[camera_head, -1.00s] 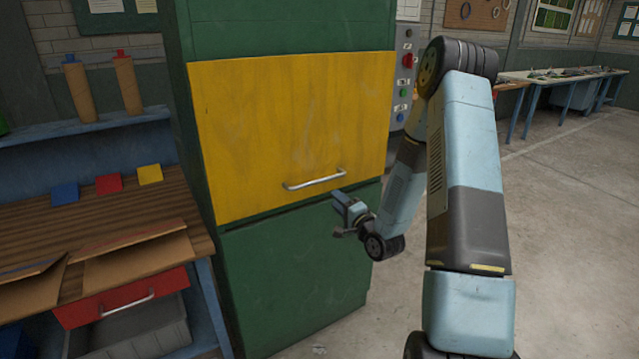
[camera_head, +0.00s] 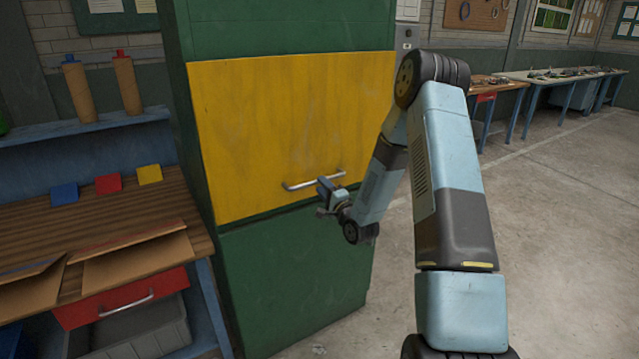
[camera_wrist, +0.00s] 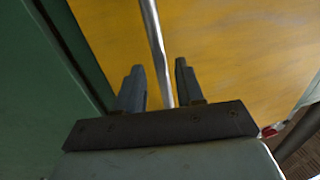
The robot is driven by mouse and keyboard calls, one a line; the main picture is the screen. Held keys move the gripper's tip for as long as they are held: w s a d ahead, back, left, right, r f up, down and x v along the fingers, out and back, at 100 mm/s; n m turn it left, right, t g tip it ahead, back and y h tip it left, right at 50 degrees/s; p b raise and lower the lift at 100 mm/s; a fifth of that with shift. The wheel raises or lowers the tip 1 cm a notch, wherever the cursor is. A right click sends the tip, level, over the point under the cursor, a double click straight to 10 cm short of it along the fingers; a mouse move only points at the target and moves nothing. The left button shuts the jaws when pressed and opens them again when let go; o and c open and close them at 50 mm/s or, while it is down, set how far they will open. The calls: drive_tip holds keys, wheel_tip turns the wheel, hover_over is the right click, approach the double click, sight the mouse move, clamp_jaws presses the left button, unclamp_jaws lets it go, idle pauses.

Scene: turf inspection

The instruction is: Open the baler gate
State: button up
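The baler's yellow gate (camera_head: 270,130) is closed flush in the green cabinet front in the head view. Its silver bar handle (camera_head: 300,184) runs across the gate's lower part. In the wrist view the handle (camera_wrist: 157,50) passes between the two fingers of my gripper (camera_wrist: 158,88), with gaps on both sides. The fingers are apart. Contact between the fingers and the handle does not show. The yellow gate (camera_wrist: 235,45) fills the background there.
A green lower panel (camera_head: 290,270) lies below the gate. A wooden bench (camera_head: 150,215) with coloured blocks and cardboard stands at the left, with a red drawer (camera_head: 120,298) beneath. Open concrete floor (camera_head: 570,210) lies at the right.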

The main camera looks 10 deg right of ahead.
drive_tip(key=shift+x, duration=1.75)
drive_tip(key=shift+c, duration=0.2)
drive_tip(key=shift+s, duration=0.1)
clamp_jaws()
drive_tip(key=shift+d, duration=0.1)
